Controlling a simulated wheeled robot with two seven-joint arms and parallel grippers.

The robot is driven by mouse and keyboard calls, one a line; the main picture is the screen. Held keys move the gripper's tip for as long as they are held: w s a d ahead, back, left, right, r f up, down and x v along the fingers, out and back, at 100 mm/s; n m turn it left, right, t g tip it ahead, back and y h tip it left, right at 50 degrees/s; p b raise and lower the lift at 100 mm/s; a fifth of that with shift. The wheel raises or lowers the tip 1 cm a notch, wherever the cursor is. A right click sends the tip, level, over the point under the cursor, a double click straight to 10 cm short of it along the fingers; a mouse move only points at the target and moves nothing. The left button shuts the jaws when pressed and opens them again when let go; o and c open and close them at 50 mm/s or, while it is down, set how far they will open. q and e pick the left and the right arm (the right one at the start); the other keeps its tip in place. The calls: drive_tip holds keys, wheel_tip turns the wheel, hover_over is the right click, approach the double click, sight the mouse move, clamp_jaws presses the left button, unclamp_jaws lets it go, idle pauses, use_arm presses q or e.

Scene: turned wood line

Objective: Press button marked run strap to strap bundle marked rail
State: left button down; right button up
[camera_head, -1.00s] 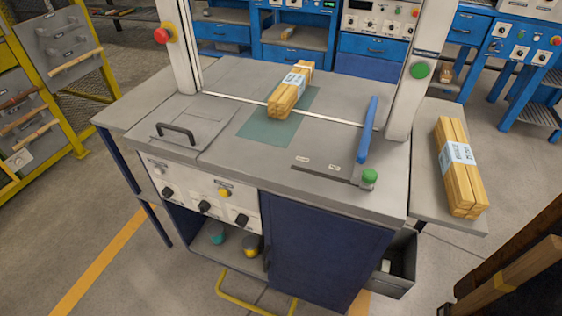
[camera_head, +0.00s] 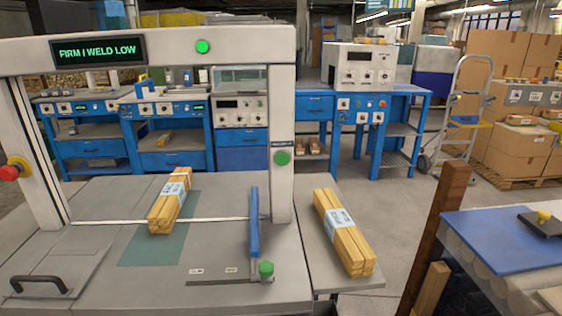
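In the head view a bundle of wood strips (camera_head: 161,217) with a pale label lies on the strapping machine's table (camera_head: 110,250), over a green patch and across the white strap line (camera_head: 110,221). A second labelled bundle (camera_head: 352,252) lies on the side shelf at right. The label words are too small to read. A green button (camera_head: 282,158) sits on the right post and a red knob (camera_head: 10,172) on the left post. The arch display (camera_head: 98,50) reads "FIRM | WELD LOW". Neither of my grippers is in view.
A black handle (camera_head: 40,283) is at front left. A wooden post (camera_head: 436,235) and a blue-topped bench (camera_head: 510,240) are at right. Blue workstations line the back.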

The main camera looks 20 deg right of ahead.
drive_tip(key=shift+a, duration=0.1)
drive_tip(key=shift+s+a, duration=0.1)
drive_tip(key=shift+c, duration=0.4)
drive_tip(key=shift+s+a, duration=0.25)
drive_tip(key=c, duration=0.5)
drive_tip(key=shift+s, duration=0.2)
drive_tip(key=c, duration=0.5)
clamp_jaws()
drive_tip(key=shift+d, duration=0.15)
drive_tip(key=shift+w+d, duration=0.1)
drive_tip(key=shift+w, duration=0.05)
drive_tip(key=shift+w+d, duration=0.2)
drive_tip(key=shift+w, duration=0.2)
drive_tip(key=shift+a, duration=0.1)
